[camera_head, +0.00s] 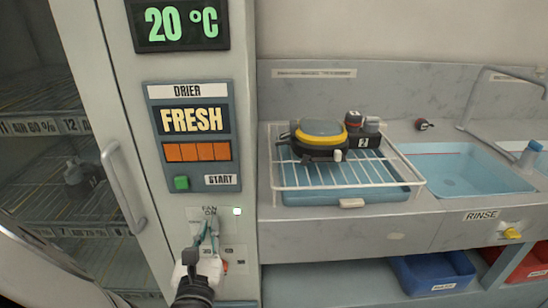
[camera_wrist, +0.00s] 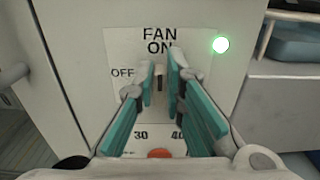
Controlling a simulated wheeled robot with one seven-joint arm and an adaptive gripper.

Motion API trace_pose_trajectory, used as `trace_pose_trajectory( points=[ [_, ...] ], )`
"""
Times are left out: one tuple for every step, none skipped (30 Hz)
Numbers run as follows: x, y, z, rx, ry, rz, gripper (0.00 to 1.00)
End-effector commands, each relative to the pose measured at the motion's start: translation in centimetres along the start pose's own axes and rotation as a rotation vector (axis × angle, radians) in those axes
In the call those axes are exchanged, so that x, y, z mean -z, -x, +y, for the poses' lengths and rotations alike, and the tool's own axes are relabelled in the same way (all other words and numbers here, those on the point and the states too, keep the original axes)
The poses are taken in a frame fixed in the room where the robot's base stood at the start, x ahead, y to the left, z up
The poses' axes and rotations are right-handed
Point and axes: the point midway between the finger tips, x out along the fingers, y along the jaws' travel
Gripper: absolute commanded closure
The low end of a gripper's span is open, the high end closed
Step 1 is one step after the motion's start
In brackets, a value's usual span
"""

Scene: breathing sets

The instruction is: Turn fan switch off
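The fan switch panel (camera_head: 222,213) is on the front of the drier cabinet, low down. In the wrist view the panel (camera_wrist: 125,50) reads "FAN ON" at the top and "OFF" at the left. The switch knob (camera_wrist: 159,78) points up towards ON, partly hidden by my fingers. A green light (camera_wrist: 220,45) glows at the panel's right. My gripper (camera_wrist: 161,68) is at the panel with its teal fingertips on either side of the knob and a narrow gap between them. In the head view my gripper (camera_head: 208,230) covers the knob.
A door handle (camera_head: 125,190) stands out left of the panel. Above are the START button (camera_head: 181,183) and the drier display (camera_head: 191,119). The sink counter (camera_head: 405,230) with a rack (camera_head: 350,188) is at the right. A dial marked 30 and 40 (camera_wrist: 160,154) lies below the switch.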

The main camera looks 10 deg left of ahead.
Motion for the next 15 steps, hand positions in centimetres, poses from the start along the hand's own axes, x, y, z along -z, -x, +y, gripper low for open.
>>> trace_pose_trajectory(
  points=[
    [0.0,-0.01,0.0,0.0,0.0,0.0,1.0],
    [0.0,-0.01,0.0,0.0,0.0,0.0,1.0],
    [0.0,-0.01,0.0,0.0,0.001,0.0,1.0],
    [-0.01,-0.01,0.01,0.0,0.002,0.0,1.0],
    [-0.01,0.0,0.01,0.0,0.004,0.0,1.0],
    [-0.02,0.0,0.02,0.0,0.008,0.0,1.0],
    [-0.03,0.0,0.03,0.0,0.013,0.0,1.0],
    [-0.04,0.01,0.04,0.0,0.02,0.0,1.0],
    [-0.06,0.01,0.06,0.0,0.029,0.0,1.0],
    [-0.08,0.01,0.09,0.0,0.038,0.0,1.0],
    [-0.09,0.02,0.11,0.0,0.05,0.001,1.0],
    [-0.1,0.03,0.15,0.0,0.068,0.001,1.0],
    [-0.11,0.03,0.18,0.0,0.083,0.001,1.0],
    [-0.11,0.05,0.21,0.0,0.101,0.001,1.0],
    [-0.12,0.07,0.26,0.0,0.127,0.001,1.0]
  ],
)
